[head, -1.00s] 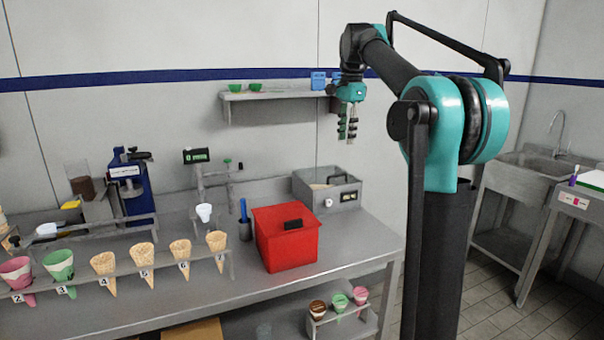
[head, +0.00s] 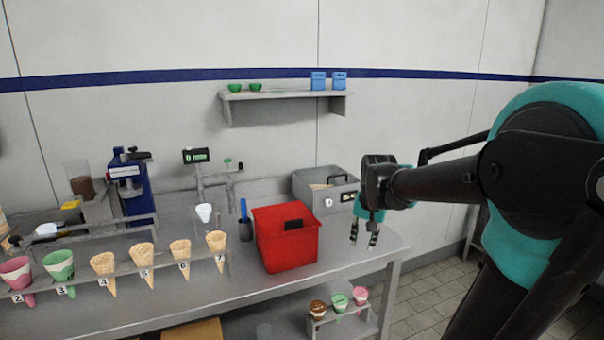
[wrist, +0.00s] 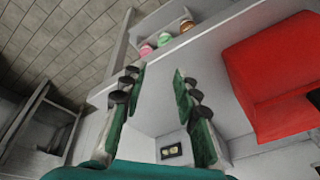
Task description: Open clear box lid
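The grey box with a clear lid (head: 318,184) stands at the back right of the counter, against the wall. Its lid looks closed, with a dark handle (head: 338,178) on top. A small dark panel (head: 348,197) is on its front; in the wrist view a similar panel (wrist: 172,151) shows low between the fingers. My gripper (head: 364,243) is open and empty, pointing down over the right end of the counter, in front and to the right of the box. In the wrist view its green fingers (wrist: 159,80) are apart with nothing between them.
A red bin (head: 286,243) stands on the counter left of my gripper; it also shows in the wrist view (wrist: 262,70). A blue pen in a cup (head: 245,228) and a rack of several cones (head: 170,265) are farther left.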

